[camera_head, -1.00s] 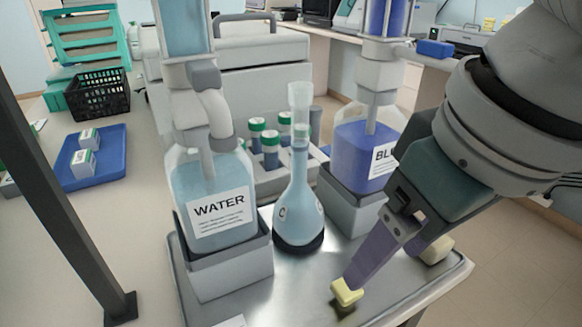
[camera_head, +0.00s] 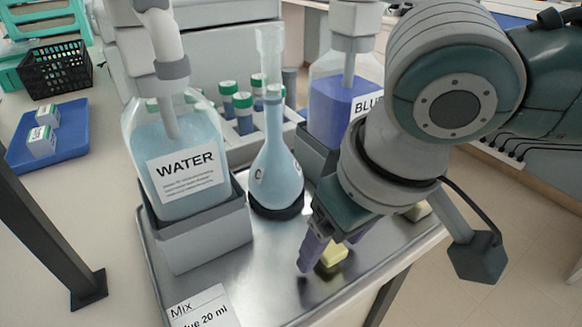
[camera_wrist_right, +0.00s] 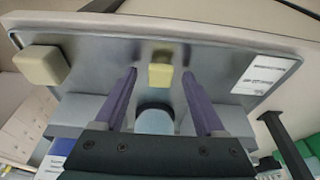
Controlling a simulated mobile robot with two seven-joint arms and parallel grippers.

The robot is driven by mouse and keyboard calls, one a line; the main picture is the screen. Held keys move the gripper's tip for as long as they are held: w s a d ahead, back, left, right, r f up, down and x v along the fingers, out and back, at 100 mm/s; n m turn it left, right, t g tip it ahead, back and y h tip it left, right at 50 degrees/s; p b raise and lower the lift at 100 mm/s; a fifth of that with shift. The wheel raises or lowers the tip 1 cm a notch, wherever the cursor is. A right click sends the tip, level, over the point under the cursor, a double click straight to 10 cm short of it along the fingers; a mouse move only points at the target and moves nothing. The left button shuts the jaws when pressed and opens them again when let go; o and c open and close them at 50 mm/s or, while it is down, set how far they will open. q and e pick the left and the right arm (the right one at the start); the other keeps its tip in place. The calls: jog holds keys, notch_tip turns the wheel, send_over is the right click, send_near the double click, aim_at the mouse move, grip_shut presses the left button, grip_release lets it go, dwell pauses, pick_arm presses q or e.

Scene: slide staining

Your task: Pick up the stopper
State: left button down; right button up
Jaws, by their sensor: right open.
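A small pale yellow stopper (camera_head: 334,254) lies on the metal tray (camera_head: 275,285) near its front right. In the right wrist view the stopper (camera_wrist_right: 160,76) shows between the two purple fingertips, with space on both sides. My right gripper (camera_head: 328,252) is open and reaches down at the stopper, one finger on either side; its height above the tray is hard to tell. The glass flask (camera_head: 277,170) of pale blue liquid stands upright on a dark base behind the gripper, its neck open. My left gripper is out of view.
A WATER bottle (camera_head: 180,165) in a grey holder (camera_head: 210,238) stands left of the flask, a blue-liquid bottle (camera_head: 335,105) behind right. A larger yellow block (camera_wrist_right: 41,65) lies near the tray's corner. A label card (camera_head: 203,308) lies at the front left.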

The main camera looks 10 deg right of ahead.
jog(key=c, duration=1)
grip_shut()
jog(key=shift+r, duration=0.15)
